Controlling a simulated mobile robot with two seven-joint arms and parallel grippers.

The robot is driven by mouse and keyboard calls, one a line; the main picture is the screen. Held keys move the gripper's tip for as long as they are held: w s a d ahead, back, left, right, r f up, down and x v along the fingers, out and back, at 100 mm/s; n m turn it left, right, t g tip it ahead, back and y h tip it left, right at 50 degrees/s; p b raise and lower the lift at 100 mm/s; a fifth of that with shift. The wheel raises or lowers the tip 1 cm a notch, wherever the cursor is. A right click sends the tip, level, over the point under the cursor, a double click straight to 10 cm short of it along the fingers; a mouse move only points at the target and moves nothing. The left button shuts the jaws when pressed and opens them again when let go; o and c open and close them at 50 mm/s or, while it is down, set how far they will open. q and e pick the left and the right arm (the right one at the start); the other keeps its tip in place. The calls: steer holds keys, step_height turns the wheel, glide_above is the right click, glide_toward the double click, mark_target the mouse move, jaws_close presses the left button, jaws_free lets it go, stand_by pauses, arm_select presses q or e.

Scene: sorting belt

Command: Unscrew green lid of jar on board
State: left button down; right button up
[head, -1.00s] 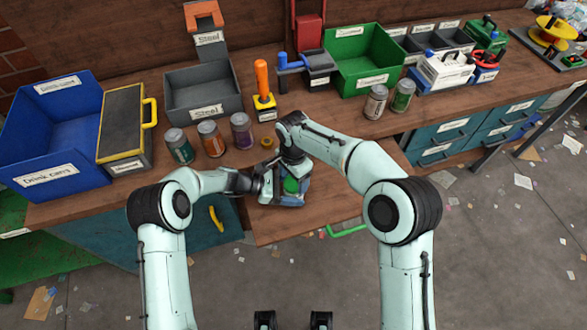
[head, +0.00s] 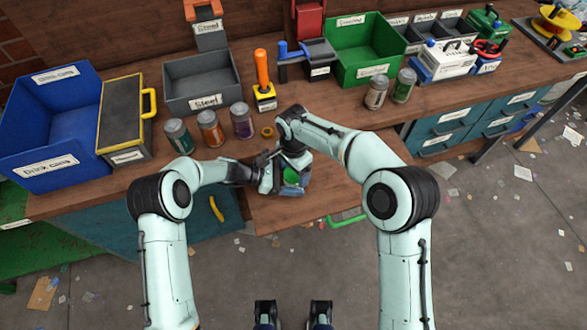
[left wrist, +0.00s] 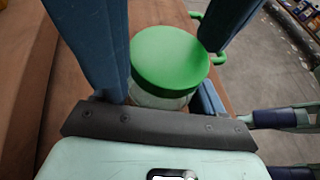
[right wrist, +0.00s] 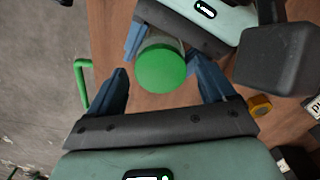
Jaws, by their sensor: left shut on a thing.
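The jar has a round green lid (head: 291,176) and stands on the wooden board (head: 325,195) at the front of the bench. In the left wrist view, the lid (left wrist: 170,60) sits on a clear jar body (left wrist: 155,98), with my left gripper (left wrist: 165,30) shut on the jar from the side. In the right wrist view, the lid (right wrist: 161,69) lies just beyond and between the fingertips of my right gripper (right wrist: 170,78). These fingers are spread apart, with visible gaps to the lid. In the head view, the arms hide most of the jar.
Several cans, one of them a green can (head: 178,136), stand behind my left arm. A small orange ring (head: 267,131) lies near the jar. Behind are a steel bin (head: 203,98), an orange-handled tool (head: 263,88) and a green bin (head: 362,55). The board's right part is clear.

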steer(key=shift+r, duration=2.3)
arm_select(q)
jaws_free()
